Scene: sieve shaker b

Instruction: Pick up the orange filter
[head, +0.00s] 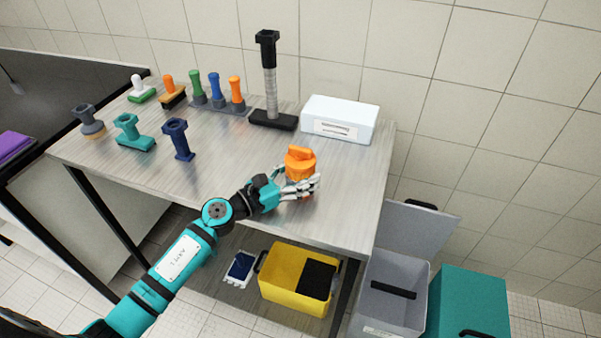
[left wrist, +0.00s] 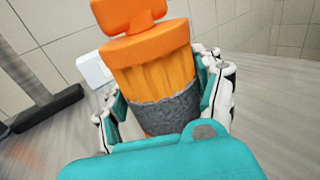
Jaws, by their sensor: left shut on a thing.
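The orange filter (head: 300,163) has a ribbed round body and a handle-like top. It is near the front right of the grey table (head: 225,185). My left gripper (head: 300,188) is shut on it, with a finger on each side of its lower body. In the left wrist view the filter (left wrist: 155,70) stands nearly upright, slightly tilted, with a grey rough band around its lower part. My left gripper's fingers (left wrist: 165,110) flank it there. Whether the filter's base touches the table is hidden. My right gripper is not in view.
A white box (head: 340,119) and a tall black-and-grey stand (head: 269,85) are at the back. Several coloured-handled tools stand at the back left, with a dark blue one (head: 179,138) nearer. A yellow bin (head: 285,280) and grey bin (head: 392,290) are below. The table's middle is clear.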

